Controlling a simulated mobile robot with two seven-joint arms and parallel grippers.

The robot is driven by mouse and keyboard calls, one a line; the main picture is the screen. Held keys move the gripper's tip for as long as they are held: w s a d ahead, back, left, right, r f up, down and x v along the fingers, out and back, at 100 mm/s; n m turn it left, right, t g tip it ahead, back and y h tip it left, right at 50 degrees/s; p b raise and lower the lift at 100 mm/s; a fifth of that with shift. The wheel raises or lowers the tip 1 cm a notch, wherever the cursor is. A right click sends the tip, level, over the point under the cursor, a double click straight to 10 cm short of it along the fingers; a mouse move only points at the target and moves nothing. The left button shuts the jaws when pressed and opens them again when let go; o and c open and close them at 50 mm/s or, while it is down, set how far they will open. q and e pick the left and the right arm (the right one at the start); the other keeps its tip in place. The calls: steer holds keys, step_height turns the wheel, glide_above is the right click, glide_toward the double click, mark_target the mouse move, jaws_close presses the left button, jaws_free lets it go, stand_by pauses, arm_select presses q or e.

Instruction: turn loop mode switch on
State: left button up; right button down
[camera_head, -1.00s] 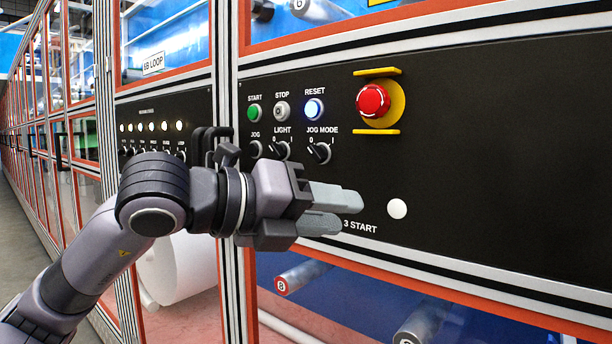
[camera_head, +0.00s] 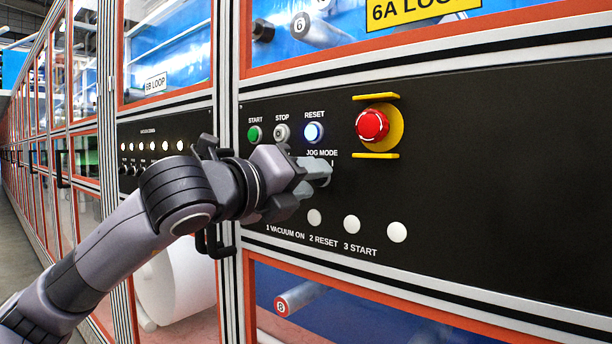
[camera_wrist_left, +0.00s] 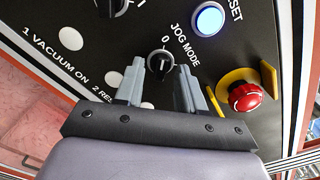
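A black rotary switch (camera_wrist_left: 160,63) labelled JOG MODE is in the left wrist view; I see no label reading loop mode. A "0" is printed beside it, and I cannot tell surely which position it points to. My left gripper (camera_wrist_left: 160,82) is open, with one finger on each side of the switch, close to the panel. I cannot tell whether the fingers touch it. In the head view the left gripper (camera_head: 312,182) covers this switch, and only the JOG MODE label shows above it. My right gripper is not in view.
The black panel (camera_head: 500,180) holds a green START button (camera_head: 254,134), a STOP button (camera_head: 282,132), a lit RESET button (camera_head: 313,132) and a red emergency stop (camera_head: 372,126) in a yellow guard. Another knob (camera_wrist_left: 110,5) is near the switch.

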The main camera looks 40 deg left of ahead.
arm_select(q)
jaws_close()
